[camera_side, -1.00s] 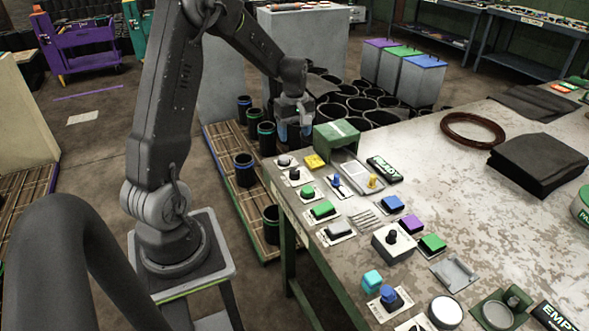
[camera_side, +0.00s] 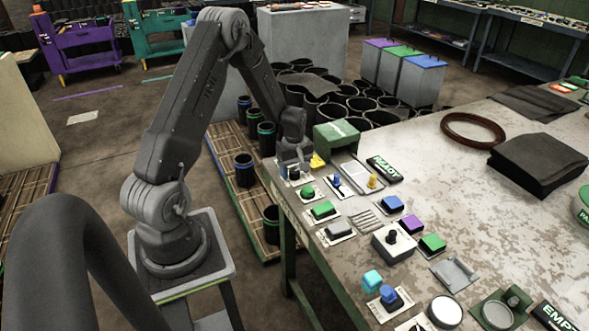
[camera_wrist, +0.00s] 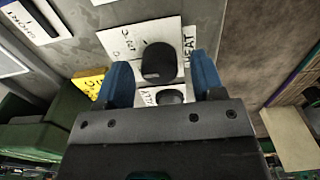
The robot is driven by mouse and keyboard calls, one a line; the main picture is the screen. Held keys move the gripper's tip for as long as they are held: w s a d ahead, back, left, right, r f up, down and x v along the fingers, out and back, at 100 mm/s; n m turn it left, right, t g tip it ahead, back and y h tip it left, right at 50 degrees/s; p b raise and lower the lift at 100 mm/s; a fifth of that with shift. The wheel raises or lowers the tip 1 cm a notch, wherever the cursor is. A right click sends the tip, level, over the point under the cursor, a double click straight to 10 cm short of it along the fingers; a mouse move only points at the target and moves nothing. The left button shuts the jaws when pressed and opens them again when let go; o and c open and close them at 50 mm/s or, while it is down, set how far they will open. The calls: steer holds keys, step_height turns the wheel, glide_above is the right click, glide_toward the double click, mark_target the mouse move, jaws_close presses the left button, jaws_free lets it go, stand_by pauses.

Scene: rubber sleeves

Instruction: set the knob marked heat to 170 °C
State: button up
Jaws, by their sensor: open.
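The heat knob (camera_wrist: 158,62) is a dark round knob on a white plate in the wrist view, with the word HEAT (camera_wrist: 188,50) on the plate's right edge. My gripper (camera_wrist: 162,72) is open, with one blue finger on each side of the knob; whether they touch it I cannot tell. In the side view my gripper (camera_side: 294,164) is low over the plates at the bench's near left corner and largely hides the knob there. The knob's pointer and the scale's numbers are too small to read.
A second dark knob (camera_wrist: 171,96) sits close behind, partly hidden by my gripper. A yellow block (camera_side: 317,161) and a green housing (camera_side: 337,134) stand close by. A green button (camera_side: 307,192) and several other controls line the bench's left edge.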

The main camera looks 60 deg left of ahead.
steer(key=c, duration=0.9)
steer(key=shift+m, duration=0.3)
steer(key=m, duration=1.1)
steer(key=shift+d+m, duration=0.1)
steer(key=shift+m, duration=0.2)
stand_by(0.3)
steer(key=o, duration=0.9)
